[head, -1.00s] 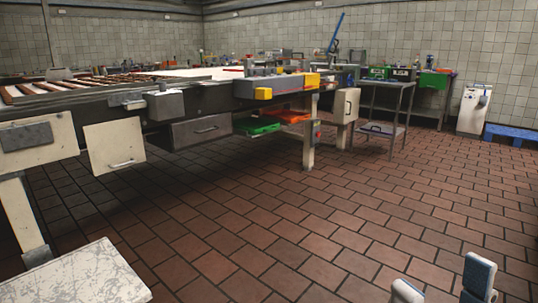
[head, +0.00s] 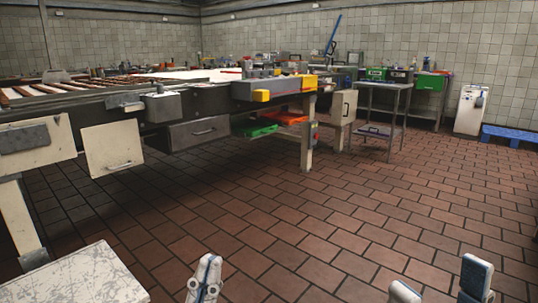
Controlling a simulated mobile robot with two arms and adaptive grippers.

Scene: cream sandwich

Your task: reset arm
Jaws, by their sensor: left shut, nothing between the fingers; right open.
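My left gripper (head: 209,262) shows at the bottom of the head view, left of the middle. It is shut and empty, pointing up over the tiled floor. My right gripper (head: 440,277) is at the bottom right edge. Its two fingertips stand wide apart with only floor between them, so it is open and empty. Both arms are mostly out of the picture below, and neither gripper touches anything.
A long worktable (head: 205,103) with drawers and a hanging cabinet door (head: 113,148) spans the left. A scratched pale surface (head: 75,279) is at the bottom left. A metal side table (head: 392,88) stands further back. The brown tiled floor (head: 300,215) is clear in the middle and right.

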